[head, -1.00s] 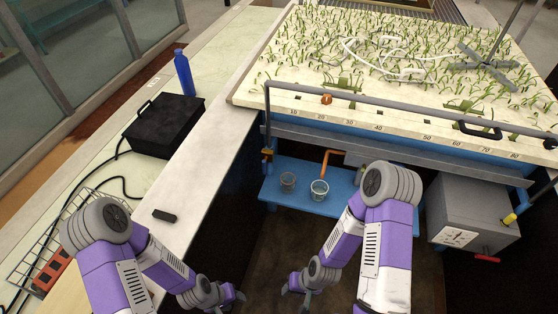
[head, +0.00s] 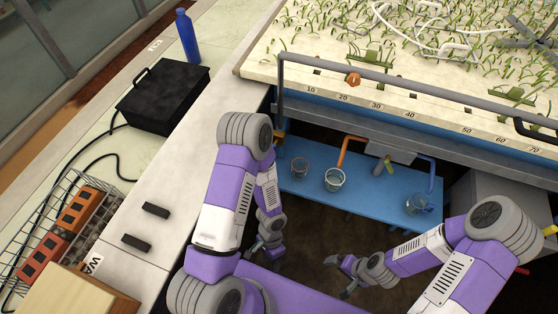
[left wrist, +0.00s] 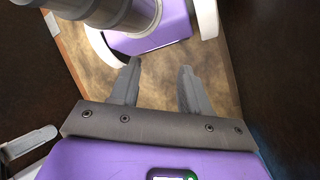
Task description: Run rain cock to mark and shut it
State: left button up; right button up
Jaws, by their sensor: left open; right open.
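A brass-coloured fitting (head: 280,134) is at the shelf's left. No mark on the beakers is readable. My left gripper (head: 262,247) is open and empty, low in front of the shelf; its jaws also show in the left wrist view (left wrist: 157,75). My right gripper (head: 345,282) is open and empty.
The planted bed's front edge (head: 425,106) carries numbers and an orange knob (head: 353,79); a grey rail (head: 400,88) runs along it. The left counter has a black case (head: 163,98), a blue bottle (head: 187,38), two black blocks and a wire basket (head: 62,235).

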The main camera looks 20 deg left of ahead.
aim_at(274, 149)
pick_arm(q)
jog(key=w+a+f+m+y+b, duration=0.2)
jog(key=a+f+m+y+b, duration=0.3)
jog(key=a, duration=0.4)
jog(key=w+a+m+t+y+b, duration=0.2)
jog(key=w+a+m+t+y, duration=0.2)
jog(key=w+a+m+y, duration=0.35)
jog(key=w+d+r+m+t+b, duration=0.2)
jog(key=w+r+m+t, duration=0.1)
jog(key=w+t, duration=0.3)
jog(key=w+d+r+m+t+b, duration=0.2)
jog(key=w+m+t, duration=0.15)
jog(key=w, duration=0.55)
jog(key=w+d+r+m+t+b, duration=0.2)
jog(key=w+d+r+m+t, duration=0.1)
jog(key=w+t, duration=0.35)
jog(key=b+x, duration=0.1)
jog(key=x, duration=0.7)
jog(key=shift+g, duration=0.4)
pick_arm(e)
notch_tip(274, 149, down, 16)
jog(key=shift+r, duration=0.2)
pick_arm(q)
jog(key=shift+s+f, duration=0.1)
pick_arm(e)
jog(key=shift+d, duration=0.1)
pick_arm(q)
grip_shut()
